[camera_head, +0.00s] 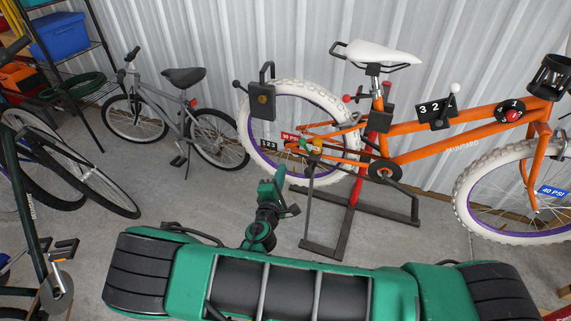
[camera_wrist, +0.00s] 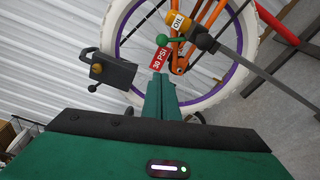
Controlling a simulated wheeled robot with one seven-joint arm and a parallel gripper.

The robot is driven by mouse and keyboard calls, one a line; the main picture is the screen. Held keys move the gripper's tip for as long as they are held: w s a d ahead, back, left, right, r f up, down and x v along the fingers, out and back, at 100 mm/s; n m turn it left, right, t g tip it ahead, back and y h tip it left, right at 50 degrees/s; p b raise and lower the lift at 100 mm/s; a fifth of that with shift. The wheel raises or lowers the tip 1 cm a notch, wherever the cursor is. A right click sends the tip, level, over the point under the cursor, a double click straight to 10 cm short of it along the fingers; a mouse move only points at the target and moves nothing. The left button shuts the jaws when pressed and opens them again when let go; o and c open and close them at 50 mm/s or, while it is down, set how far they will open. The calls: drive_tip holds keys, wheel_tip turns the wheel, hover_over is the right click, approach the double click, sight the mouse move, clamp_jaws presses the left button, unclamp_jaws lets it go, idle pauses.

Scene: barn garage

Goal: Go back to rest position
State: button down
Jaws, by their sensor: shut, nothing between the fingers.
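My gripper (camera_wrist: 160,84) is shut and empty; its green fingers are together in the wrist view. In the head view, my gripper (camera_head: 279,176) is at the end of my green arm, which is stretched forward toward the orange bike (camera_head: 450,135). In the wrist view the fingertips overlap a red "30 PSI" tag (camera_wrist: 158,61) near the rear wheel (camera_wrist: 218,92). I cannot tell whether they touch it. A green-knobbed lever (camera_wrist: 172,39) and a yellow "OIL" piece (camera_wrist: 180,21) show just above the fingertips.
A red and grey stand (camera_head: 345,215) is under the bike. A dark box with a lever (camera_head: 262,98) is at the rear wheel, also in the wrist view (camera_wrist: 112,72). A grey bike (camera_head: 175,115) and a shelf with a blue bin (camera_head: 60,35) are left. Some concrete floor (camera_head: 190,200) is clear.

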drive_tip(key=s+d+r+m+g+h, duration=0.25)
drive_tip(key=d+m+g, duration=0.25)
drive_tip(key=d, duration=0.5)
drive_tip(key=s+d+r+m+g+h, duration=0.1)
drive_tip(key=s+d+r+m+g, duration=0.35)
drive_tip(key=d, duration=0.55)
drive_tip(key=s+d+r+m+g+h, duration=0.15)
drive_tip(key=d+m+g, duration=0.4)
drive_tip(key=d, duration=0.55)
drive_tip(key=s+d+r+m+g+y, duration=0.2)
drive_tip(key=s+d+r+m+y, duration=0.15)
drive_tip(key=s, duration=0.35)
drive_tip(key=s+d+r+m+g+y, duration=0.1)
drive_tip(key=s+d+r+m+y, duration=0.15)
drive_tip(key=s+r, duration=0.3)
drive_tip(key=s+r+m+y, duration=0.1)
drive_tip(key=s+r+y, duration=0.1)
drive_tip(key=s, duration=0.5)
drive_tip(key=s+r+m+t+y, duration=0.1)
drive_tip(key=s+r+m+y, duration=0.1)
drive_tip(key=s+r, duration=0.3)
drive_tip(key=s, duration=0.3)
drive_tip(key=shift+s+a+m, duration=0.3)
drive_tip(key=shift+r, duration=0.1)
